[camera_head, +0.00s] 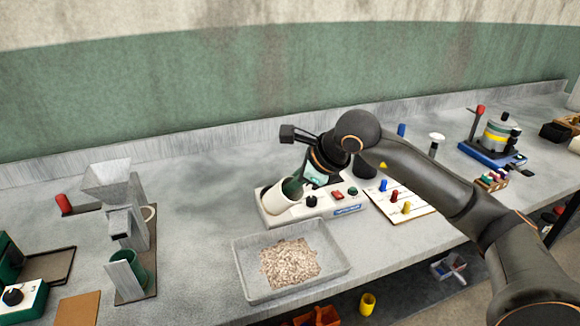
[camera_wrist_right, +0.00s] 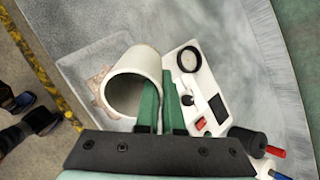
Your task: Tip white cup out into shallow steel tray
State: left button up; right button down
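The white cup (camera_head: 276,205) is tilted, over or beside the left end of a white device, and its height above it is hard to judge. My right gripper (camera_head: 293,187) comes down to it from the upper right, with green fingers at the rim. In the right wrist view the fingers (camera_wrist_right: 161,108) straddle the cup's wall, one inside the mouth, one outside. The cup (camera_wrist_right: 131,80) shows a grey inside with no grain visible. The shallow steel tray (camera_head: 243,268) is in front of the cup, holding a heap of pale grain (camera_head: 289,263). My left gripper is not in view.
The white device (camera_head: 325,203) stands behind the tray. A board with coloured pegs (camera_head: 405,206) lies to its right. A steel hopper stand (camera_head: 128,220) is at left. Bare counter lies between stand and tray. The counter's front edge runs close to the tray.

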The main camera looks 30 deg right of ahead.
jog(key=shift+r+p, duration=0.1)
jog(key=shift+p, duration=0.25)
jog(key=g+p, duration=0.1)
jog(key=p, duration=0.3)
jog(key=shift+r+g+h, duration=0.3)
jog(key=shift+r+g, duration=0.1)
jog(key=shift+w+r+g+p, duration=0.1)
jog(key=shift+r+g+p, duration=0.05)
jog(key=shift+g+p, duration=0.35)
jog(key=shift+a+f+g+b, duration=0.1)
jog(key=shift+f+g+b, duration=0.2)
jog(key=shift+g+b, duration=0.1)
jog(key=shift+r+g+h, duration=0.15)
jog(key=shift+g+h, duration=0.35)
jog(key=shift+g, duration=0.3)
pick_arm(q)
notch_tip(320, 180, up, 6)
pick_arm(e)
jog(key=shift+g+h, duration=0.3)
jog(key=shift+g, duration=0.8)
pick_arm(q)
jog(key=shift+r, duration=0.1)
